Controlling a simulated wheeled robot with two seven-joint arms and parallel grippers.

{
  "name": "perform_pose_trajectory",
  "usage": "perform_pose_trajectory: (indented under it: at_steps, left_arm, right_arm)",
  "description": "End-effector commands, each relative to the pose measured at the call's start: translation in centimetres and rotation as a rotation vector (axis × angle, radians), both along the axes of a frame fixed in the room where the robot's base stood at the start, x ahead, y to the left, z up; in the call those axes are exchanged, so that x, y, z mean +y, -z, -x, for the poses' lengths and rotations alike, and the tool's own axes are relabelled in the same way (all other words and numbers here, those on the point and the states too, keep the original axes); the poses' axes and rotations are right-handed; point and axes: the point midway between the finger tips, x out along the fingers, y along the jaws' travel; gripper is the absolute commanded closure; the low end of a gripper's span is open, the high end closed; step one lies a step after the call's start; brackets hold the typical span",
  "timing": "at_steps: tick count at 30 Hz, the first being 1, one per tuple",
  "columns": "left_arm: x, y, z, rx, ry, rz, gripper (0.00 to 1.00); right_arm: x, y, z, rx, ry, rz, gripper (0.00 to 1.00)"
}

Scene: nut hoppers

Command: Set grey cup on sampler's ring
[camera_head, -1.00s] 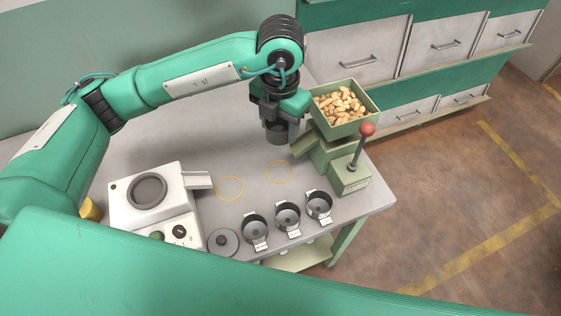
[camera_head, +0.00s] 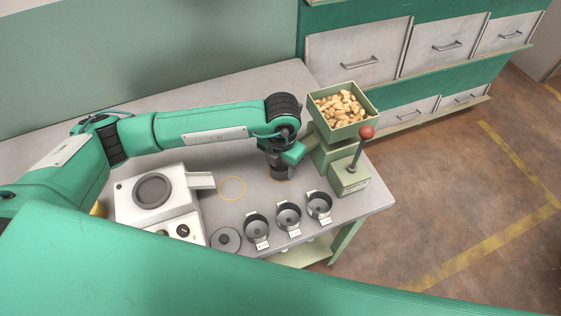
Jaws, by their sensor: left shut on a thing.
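My left gripper (camera_head: 281,158) points down and is shut on the grey cup (camera_head: 280,173), which shows below the jaws. The cup is upright over the right-hand yellow ring, in front of the green hopper (camera_head: 343,122) with its lever. The cup and gripper cover nearly all of that ring, and I cannot tell whether the cup touches the table. The other yellow ring (camera_head: 232,188) lies bare beside the spout of the white machine (camera_head: 154,191). My right gripper is out of view.
Several similar cups with labels stand in a row at the table's front, such as the middle one (camera_head: 288,216). A round grey lid (camera_head: 225,241) lies left of them. A red-knobbed lever (camera_head: 366,132) stands up close on the right. Nuts (camera_head: 341,108) fill the hopper.

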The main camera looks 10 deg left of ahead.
Motion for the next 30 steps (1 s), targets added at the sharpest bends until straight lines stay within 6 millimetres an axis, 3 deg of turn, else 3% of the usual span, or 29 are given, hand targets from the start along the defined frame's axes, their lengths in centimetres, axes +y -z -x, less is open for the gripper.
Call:
perform_pose_trajectory:
  at_steps: [8, 9, 12, 24, 30]
  left_arm:
    - [0.0, 0.3, 0.0, -0.001, 0.000, 0.000, 0.69]
    - [0.0, 0.3, 0.0, -0.001, 0.000, 0.000, 0.43]
    - [0.0, 0.2, 0.0, -0.001, 0.000, 0.000, 0.26]
    - [0.0, -0.4, -0.1, -0.001, 0.000, 0.002, 0.26]
    - [-0.2, -4.0, -0.1, -0.005, 0.001, 0.003, 0.26]
  right_arm:
    - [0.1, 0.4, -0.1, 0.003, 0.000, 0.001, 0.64]
    - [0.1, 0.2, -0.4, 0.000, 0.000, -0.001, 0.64]
    - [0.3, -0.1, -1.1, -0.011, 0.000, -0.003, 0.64]
    - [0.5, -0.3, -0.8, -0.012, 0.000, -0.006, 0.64]
    - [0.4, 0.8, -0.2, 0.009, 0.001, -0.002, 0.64]
